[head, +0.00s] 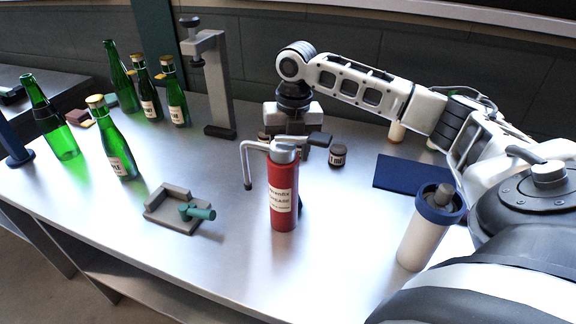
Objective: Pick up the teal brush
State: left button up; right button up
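The teal brush (199,213) appears to be the small teal piece with a rounded end and a short handle, lying on a grey L-shaped holder (172,207) near the front middle of the table. Its far end points right, past the holder's edge. My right gripper (292,143) hangs low over the back middle of the table, behind the red canister and well away from the teal piece. The canister's top hides part of its fingers, so their opening is unclear. My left gripper is out of view.
A red canister (283,197) with a bent spout stands right of the holder. Several green bottles (118,150) stand at the left. A grey press stand (217,85) rises behind. Table before the holder is clear.

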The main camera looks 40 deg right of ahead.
jog(key=f, duration=0.7)
jog(key=shift+w+d+f, duration=0.15)
jog(key=shift+d+f, duration=0.1)
jog(key=shift+f, duration=0.05)
jog(key=c, duration=1.1)
jog(key=shift+r, duration=0.1)
